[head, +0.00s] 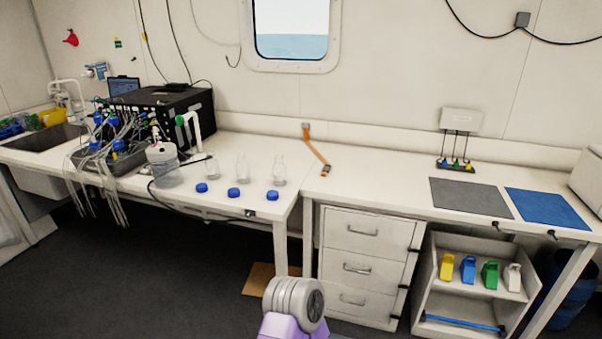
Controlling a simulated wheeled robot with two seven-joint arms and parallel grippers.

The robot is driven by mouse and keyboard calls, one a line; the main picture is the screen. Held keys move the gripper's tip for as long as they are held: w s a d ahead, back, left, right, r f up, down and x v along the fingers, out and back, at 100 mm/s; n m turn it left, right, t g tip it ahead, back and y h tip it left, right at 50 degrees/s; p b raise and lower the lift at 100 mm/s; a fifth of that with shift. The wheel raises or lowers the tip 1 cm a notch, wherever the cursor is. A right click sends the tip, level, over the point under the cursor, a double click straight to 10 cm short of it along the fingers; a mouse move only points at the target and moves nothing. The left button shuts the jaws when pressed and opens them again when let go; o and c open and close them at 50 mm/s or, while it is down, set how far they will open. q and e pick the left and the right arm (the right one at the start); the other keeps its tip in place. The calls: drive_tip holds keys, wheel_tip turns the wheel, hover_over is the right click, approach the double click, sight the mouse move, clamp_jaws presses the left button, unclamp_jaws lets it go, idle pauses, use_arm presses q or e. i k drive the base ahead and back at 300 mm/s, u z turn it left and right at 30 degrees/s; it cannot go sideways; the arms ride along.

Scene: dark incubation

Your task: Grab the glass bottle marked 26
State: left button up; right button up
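Three clear glass bottles stand upright in a row on the white bench: a left one (211,166), a middle one (242,168) and a right one (279,171). They look open at the top. No number can be read on any of them, so I cannot tell which is marked 26. A blue cap lies on the bench in front of each: left (201,187), middle (233,193) and right (272,196). Neither of my grippers is in view.
A larger capped container (163,166) stands left of the bottles, beside a black machine (168,105) with many tubes. An orange strap (316,149) lies to the right. The bench between strap and grey mat (470,198) is clear. Drawers (358,266) stand below.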

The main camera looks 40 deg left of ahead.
sight(280, 168)
drive_tip(key=z, duration=0.7)
drive_tip(key=k, duration=1.4)
drive_tip(key=u, duration=1.85)
drive_tip(key=i, duration=0.5)
drive_tip(key=u, duration=0.05)
